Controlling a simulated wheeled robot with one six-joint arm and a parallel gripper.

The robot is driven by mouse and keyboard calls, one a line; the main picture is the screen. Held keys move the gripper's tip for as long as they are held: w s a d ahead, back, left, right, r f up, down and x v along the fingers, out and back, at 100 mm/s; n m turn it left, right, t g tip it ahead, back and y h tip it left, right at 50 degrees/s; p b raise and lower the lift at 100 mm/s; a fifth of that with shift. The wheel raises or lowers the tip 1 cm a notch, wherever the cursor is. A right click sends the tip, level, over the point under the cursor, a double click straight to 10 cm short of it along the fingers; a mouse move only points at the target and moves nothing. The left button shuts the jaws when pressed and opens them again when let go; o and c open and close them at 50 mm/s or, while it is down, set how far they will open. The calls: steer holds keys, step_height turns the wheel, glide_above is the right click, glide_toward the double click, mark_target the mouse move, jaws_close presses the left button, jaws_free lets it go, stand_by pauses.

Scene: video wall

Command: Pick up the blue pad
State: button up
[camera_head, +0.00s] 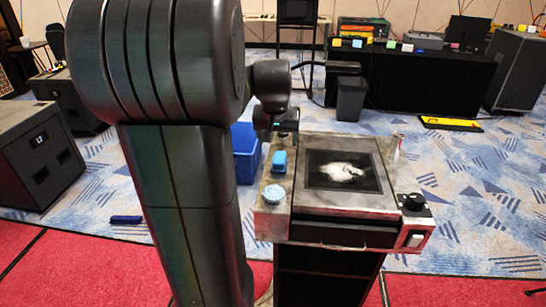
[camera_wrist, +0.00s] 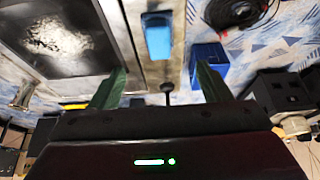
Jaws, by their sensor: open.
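The blue pad (camera_head: 279,161) is a small blue block lying on the left strip of the worn cabinet top (camera_head: 317,211), left of a dark square panel. In the wrist view the blue pad (camera_wrist: 158,37) shows ahead of my gripper, roughly centred between the fingers. My gripper (camera_wrist: 161,70) is open, with its two green-dark fingers apart and nothing between them touching the pad. In the head view my gripper (camera_head: 281,133) hangs just behind the pad, partly hidden by its own wrist. A pale blue round item (camera_head: 274,194) sits in front of the pad.
The dark panel (camera_head: 343,171) with a white smear fills the cabinet top's middle. A black knob (camera_head: 414,202) is at its right front corner. A blue bin (camera_head: 246,150) stands on the floor to the left. A black-draped table (camera_head: 420,80) stands farther back.

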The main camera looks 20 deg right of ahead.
glide_above(280, 157)
steer(key=s+a, duration=0.1)
steer(key=s, duration=0.1)
step_height(280, 157, down, 4)
steer(key=shift+w+a+f, duration=0.1)
steer(key=shift+w+f, duration=0.05)
steer(key=shift+p+x, duration=0.9)
steer(key=shift+x, duration=2.05)
steer(key=c, duration=1.1)
